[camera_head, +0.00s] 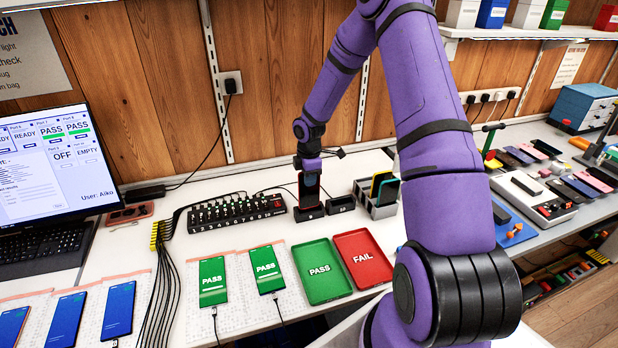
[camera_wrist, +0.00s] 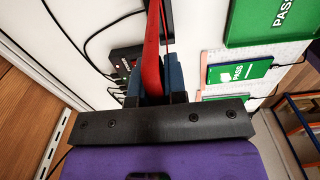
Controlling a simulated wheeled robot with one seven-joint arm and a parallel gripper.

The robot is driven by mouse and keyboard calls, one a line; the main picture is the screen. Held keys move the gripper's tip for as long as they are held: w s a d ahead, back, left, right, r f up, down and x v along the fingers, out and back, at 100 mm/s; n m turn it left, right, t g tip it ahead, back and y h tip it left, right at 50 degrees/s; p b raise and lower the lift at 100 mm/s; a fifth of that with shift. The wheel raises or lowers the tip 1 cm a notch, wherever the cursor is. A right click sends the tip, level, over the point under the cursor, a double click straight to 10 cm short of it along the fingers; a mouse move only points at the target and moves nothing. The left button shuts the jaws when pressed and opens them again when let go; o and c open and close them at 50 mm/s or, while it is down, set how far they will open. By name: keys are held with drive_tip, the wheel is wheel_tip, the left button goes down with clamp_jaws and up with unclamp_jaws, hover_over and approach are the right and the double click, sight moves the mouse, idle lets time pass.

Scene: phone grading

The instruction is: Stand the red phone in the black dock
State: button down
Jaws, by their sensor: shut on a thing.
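The red phone (camera_head: 309,190) is upright in my gripper, its dark screen facing the head camera and a red edge showing. In the wrist view the red phone (camera_wrist: 152,45) is seen edge-on between the blue finger pads. My gripper (camera_head: 309,174) is shut on its upper part from above; the fingers also show in the wrist view (camera_wrist: 153,88). A black dock (camera_head: 308,213) is directly below the phone, whose lower end meets it in the head view. I cannot tell if the phone is fully seated. A second black dock (camera_head: 341,204) stands just right, empty.
A grey rack (camera_head: 377,208) with phones stands right of the docks, and a black cable hub (camera_head: 236,212) left. In front are a green PASS tray (camera_head: 322,287), a red FAIL tray (camera_head: 362,278) and several cabled phones. The wooden wall is close behind.

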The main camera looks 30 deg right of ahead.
drive_tip(key=shift+f, duration=0.55)
idle(0.4)
drive_tip(key=shift+f, duration=0.35)
drive_tip(key=shift+f, duration=0.3)
idle(0.3)
drive_tip(key=shift+f, duration=0.5)
drive_tip(key=c, duration=1.1)
unclamp_jaws()
drive_tip(key=shift+r, duration=0.1)
